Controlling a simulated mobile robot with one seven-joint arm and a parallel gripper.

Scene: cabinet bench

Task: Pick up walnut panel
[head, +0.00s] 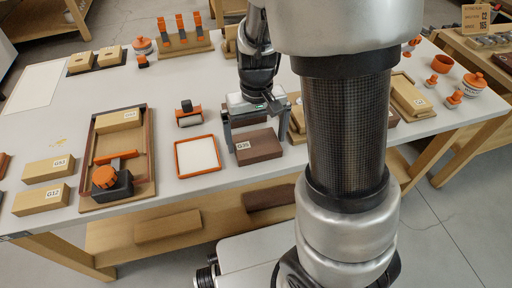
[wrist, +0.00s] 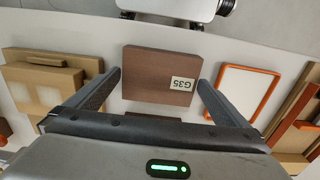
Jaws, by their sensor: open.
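The walnut panel, a dark brown flat block labelled G35 (head: 258,150), lies flat on the white table near its front edge. It also shows in the wrist view (wrist: 160,70), label upside down. My gripper (head: 257,135) is open and empty, pointing down at the panel. In the wrist view my gripper (wrist: 159,80) has one finger toward each side of the panel, with gaps visible. I cannot tell the fingertips' exact height above the table. A second dark brown block (wrist: 150,117) is partly hidden behind my gripper.
An orange-framed white tile (head: 198,156) lies just left of the panel. Further left is a wooden tray (head: 146,150) with a block and an orange-knobbed device. Light wood blocks stand close on the right, partly hidden by my arm. The front table edge is near.

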